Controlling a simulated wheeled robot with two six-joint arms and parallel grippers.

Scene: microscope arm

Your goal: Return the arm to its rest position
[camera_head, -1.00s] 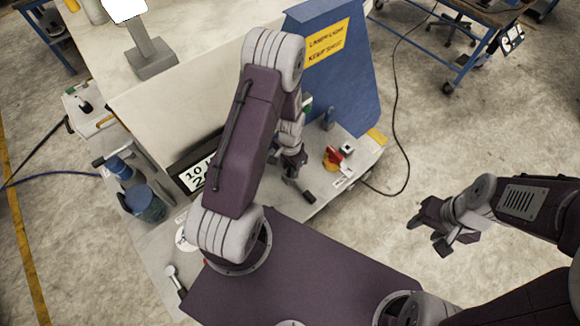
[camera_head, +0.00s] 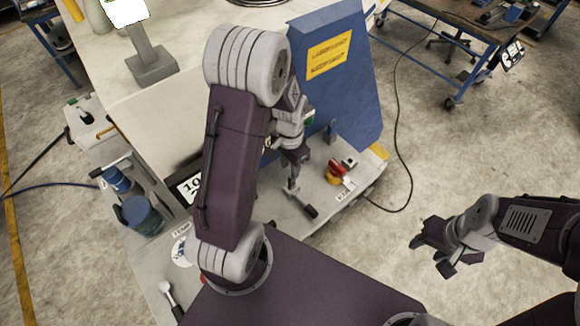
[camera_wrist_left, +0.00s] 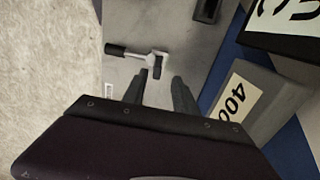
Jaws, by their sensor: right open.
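A lever arm with a black grip (camera_head: 311,211) lies low on the grey machine top, beside the blue panel. In the left wrist view its black grip (camera_wrist_left: 115,50) points left, and its metal fork (camera_wrist_left: 157,60) lies just beyond my fingertips. My left gripper (camera_head: 292,160) is above the lever in the head view, partly hidden by my own arm. In the left wrist view my left gripper (camera_wrist_left: 161,85) shows two dark fingers apart with nothing between them. My right gripper (camera_head: 436,262) is open and empty over bare floor.
A red and yellow switch (camera_head: 337,172) stands right of the lever. A blue panel (camera_head: 335,100) with a yellow sign rises behind. Number plates, one reading 400 (camera_wrist_left: 235,98), lie right of my left fingers. Blue canisters (camera_head: 142,212) stand left.

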